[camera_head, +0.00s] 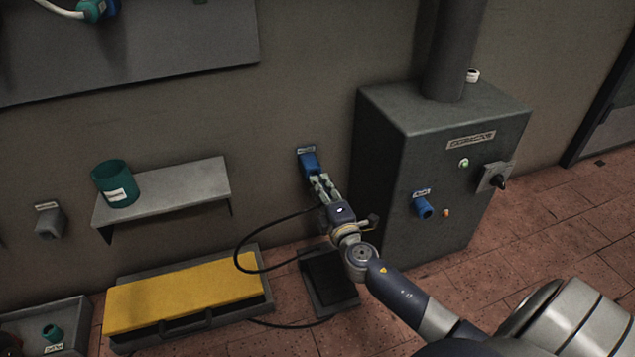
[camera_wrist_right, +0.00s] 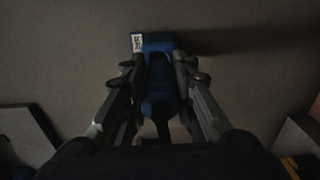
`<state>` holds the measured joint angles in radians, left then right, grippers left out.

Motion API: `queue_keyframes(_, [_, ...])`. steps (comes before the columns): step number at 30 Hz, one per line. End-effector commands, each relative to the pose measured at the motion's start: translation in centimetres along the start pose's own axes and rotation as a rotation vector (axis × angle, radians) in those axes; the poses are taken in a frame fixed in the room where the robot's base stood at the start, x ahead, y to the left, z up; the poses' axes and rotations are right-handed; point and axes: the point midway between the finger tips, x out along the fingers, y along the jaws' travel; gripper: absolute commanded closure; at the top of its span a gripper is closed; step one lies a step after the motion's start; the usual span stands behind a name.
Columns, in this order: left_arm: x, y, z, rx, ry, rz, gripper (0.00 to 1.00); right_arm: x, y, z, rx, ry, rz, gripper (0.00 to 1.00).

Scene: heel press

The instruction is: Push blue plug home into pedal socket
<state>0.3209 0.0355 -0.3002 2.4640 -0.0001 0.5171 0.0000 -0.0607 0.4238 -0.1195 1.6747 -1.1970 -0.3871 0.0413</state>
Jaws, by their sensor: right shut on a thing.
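My right gripper (camera_head: 317,180) is at the wall, its fingers shut on the blue plug. In the right wrist view the blue plug (camera_wrist_right: 160,95) lies between the two fingers (camera_wrist_right: 160,88), pointing at a blue socket (camera_wrist_right: 158,45) on the wall. The socket, with a small white label above it, also shows in the head view (camera_head: 308,161). The plug's front end meets the socket or is very close to it; the depth of seating cannot be told. A black cable loops from near the gripper down toward the floor. My left gripper is not in view.
A grey cabinet (camera_head: 385,150) stands right of the gripper, with another blue fitting (camera_head: 423,208) on its front. A shelf (camera_head: 180,195) with a teal cup (camera_head: 115,184) is at left. A yellow-topped platform (camera_head: 185,292) and a dark floor tray (camera_head: 351,304) lie below.

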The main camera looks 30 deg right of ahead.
Motion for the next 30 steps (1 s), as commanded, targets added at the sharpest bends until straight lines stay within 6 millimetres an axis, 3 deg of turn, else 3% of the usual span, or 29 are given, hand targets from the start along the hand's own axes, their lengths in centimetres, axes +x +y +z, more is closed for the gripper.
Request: queue_keyframes(30, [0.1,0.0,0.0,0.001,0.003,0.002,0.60,-3.3,0.1,0.0,-0.001,0.000,0.001,1.00])
